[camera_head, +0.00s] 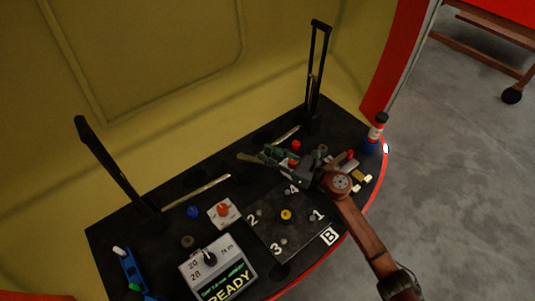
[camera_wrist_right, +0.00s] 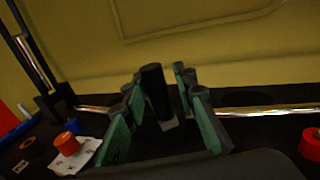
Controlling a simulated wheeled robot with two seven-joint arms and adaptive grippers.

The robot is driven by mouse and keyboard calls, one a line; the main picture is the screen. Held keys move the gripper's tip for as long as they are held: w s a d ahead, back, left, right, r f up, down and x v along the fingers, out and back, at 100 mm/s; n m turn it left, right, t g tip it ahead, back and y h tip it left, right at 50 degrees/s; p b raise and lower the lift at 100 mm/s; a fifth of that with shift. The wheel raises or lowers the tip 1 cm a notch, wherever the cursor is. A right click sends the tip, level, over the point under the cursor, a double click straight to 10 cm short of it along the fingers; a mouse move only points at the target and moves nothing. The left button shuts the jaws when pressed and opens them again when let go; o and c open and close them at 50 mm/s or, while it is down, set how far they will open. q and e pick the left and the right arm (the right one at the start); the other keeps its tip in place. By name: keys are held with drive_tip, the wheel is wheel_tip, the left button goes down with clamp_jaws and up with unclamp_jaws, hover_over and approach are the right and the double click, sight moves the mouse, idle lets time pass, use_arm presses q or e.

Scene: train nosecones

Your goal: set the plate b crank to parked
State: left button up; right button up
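Plate B (camera_head: 262,232) is a dark square panel on the black bench, with white numbers 1 to 4, a yellow knob (camera_head: 286,215) and a B label (camera_head: 329,236). My right gripper (camera_head: 268,157) is low over the bench behind plate B. In the right wrist view, its green fingers (camera_wrist_right: 160,92) stand apart on both sides of a dark upright handle (camera_wrist_right: 153,88) with a pale metallic lower end. I cannot tell whether this handle is the crank. A gap shows beside it, and no firm grip is visible. My left gripper is not in view.
Two tall black uprights (camera_head: 110,160) (camera_head: 319,60) rise at the bench's back. A red knob on a white card (camera_head: 222,211) and a READY box (camera_head: 220,270) sit left of plate B.

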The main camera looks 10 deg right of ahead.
drive_tip(key=shift+o, duration=0.7)
drive_tip(key=shift+a, duration=0.15)
drive_tip(key=v, duration=1.2)
drive_tip(key=shift+c, duration=0.4)
